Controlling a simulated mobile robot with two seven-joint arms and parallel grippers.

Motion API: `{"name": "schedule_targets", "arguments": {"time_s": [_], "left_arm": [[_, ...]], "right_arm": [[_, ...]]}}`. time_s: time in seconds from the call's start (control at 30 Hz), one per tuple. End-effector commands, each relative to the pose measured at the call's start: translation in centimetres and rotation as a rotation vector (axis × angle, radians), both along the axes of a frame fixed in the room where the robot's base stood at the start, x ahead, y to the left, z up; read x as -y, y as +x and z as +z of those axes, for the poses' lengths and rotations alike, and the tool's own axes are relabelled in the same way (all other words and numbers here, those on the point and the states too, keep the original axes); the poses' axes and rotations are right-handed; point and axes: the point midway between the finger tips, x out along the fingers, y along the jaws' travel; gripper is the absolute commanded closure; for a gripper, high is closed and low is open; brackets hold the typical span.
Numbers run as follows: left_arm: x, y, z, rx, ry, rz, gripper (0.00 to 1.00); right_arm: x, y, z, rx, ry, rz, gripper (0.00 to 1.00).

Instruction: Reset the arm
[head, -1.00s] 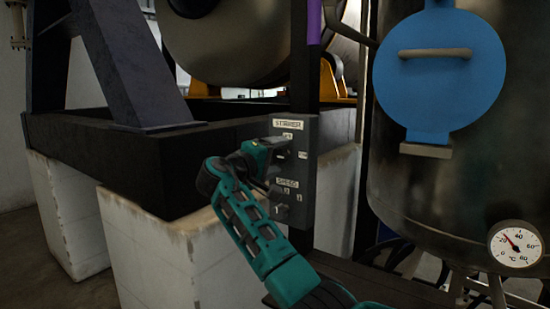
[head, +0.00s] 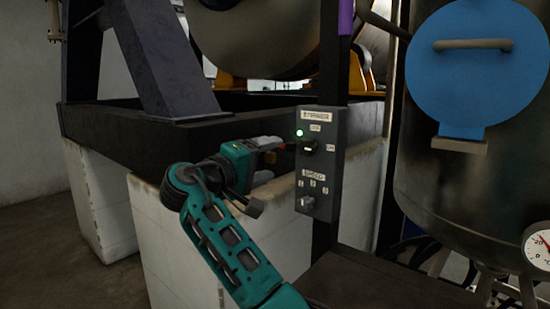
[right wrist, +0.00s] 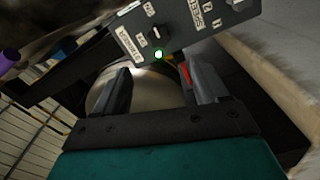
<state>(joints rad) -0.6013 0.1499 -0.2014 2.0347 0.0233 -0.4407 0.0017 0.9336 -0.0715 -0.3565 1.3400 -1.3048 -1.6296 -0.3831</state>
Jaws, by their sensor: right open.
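My right gripper (head: 278,152) is open and empty, just left of a dark grey control panel (head: 326,172) in the head view. The panel is labelled STIRRER and SPEED. A green light (head: 299,133) is lit beside the upper black switch (head: 307,148), and a lower knob (head: 305,203) sits under the SPEED marks. In the right wrist view, the two fingers of the gripper (right wrist: 160,70) are spread, with nothing held between them. The panel (right wrist: 185,30) and its lit green light (right wrist: 158,54) show beyond the fingertips there. My left gripper is not in view.
A metal vessel with a blue round cover (head: 475,65) and a dial gauge (head: 538,243) stands at right. A black frame (head: 140,128) on white blocks (head: 180,230) lies behind my arm. A purple post (head: 346,18) rises above the panel. Open floor shows at far left.

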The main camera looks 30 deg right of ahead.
Motion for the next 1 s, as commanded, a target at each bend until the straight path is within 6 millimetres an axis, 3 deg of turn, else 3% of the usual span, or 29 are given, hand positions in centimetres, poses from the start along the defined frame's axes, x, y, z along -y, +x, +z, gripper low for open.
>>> {"name": "schedule_targets", "arguments": {"time_s": [0.47,0.57,0.67,0.8,1.0], "left_arm": [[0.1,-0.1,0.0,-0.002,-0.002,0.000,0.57],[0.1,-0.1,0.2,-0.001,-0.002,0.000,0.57],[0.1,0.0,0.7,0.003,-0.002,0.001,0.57],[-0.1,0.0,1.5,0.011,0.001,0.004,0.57],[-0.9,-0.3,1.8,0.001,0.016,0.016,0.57]], "right_arm": [[0.0,0.0,-0.1,-0.001,0.000,0.002,0.27],[0.0,0.4,-1.5,-0.019,0.010,0.031,0.27],[0.0,1.1,-5.3,-0.063,0.043,0.114,0.27],[-0.6,1.6,-13.7,-0.135,0.147,0.297,0.27],[-2.6,-1.4,-25.3,-0.186,0.371,0.538,0.27]]}}
